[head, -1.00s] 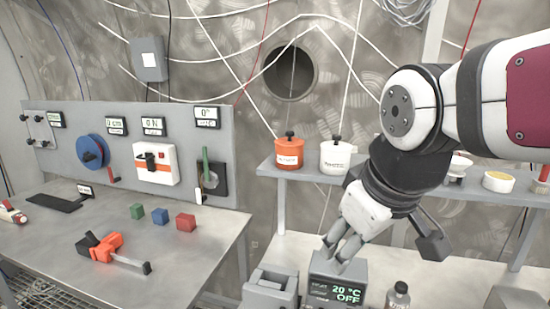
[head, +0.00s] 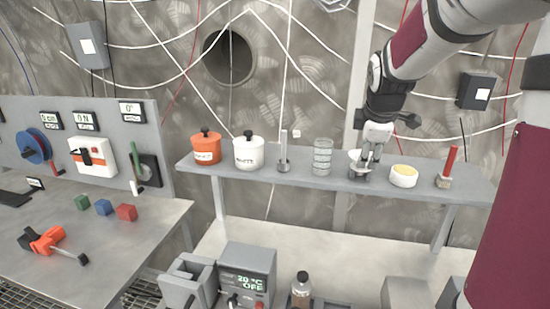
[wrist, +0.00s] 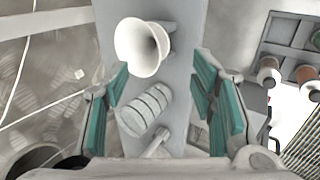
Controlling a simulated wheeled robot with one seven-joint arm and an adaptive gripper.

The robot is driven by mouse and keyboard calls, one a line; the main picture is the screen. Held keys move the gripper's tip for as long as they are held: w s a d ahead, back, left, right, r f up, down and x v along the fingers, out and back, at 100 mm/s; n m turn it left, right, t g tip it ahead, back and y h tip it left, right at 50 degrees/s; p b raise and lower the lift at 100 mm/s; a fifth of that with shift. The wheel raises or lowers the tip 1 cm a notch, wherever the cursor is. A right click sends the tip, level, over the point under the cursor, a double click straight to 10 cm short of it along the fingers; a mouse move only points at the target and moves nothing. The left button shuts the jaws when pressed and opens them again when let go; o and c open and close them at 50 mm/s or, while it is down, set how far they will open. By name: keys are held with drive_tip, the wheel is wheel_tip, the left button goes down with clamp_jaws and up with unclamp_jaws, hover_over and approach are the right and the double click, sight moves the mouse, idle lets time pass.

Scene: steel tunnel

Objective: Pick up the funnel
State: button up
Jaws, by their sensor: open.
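The white funnel (head: 355,157) is on the grey shelf (head: 300,176), partly hidden by my gripper (head: 369,158) in the head view. In the wrist view the funnel (wrist: 142,47) shows its wide round mouth toward the camera. My gripper (wrist: 162,68) is open, with its teal finger pads apart on either side of the picture. The funnel appears between and beyond the fingertips, nearer the left one. Nothing is held. Whether a finger touches the funnel cannot be told.
Left of the funnel on the shelf stand a clear ringed cylinder (head: 322,157), a thin rod on a base (head: 283,163), a white pot (head: 248,153) and an orange pot (head: 206,149). To its right are a yellow-filled white bowl (head: 403,176) and a red-handled brush (head: 447,168).

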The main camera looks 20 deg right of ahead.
drive_tip(key=x, duration=0.7)
drive_tip(key=shift+w+d, duration=0.1)
drive_tip(key=shift+w, duration=0.1)
clamp_jaws()
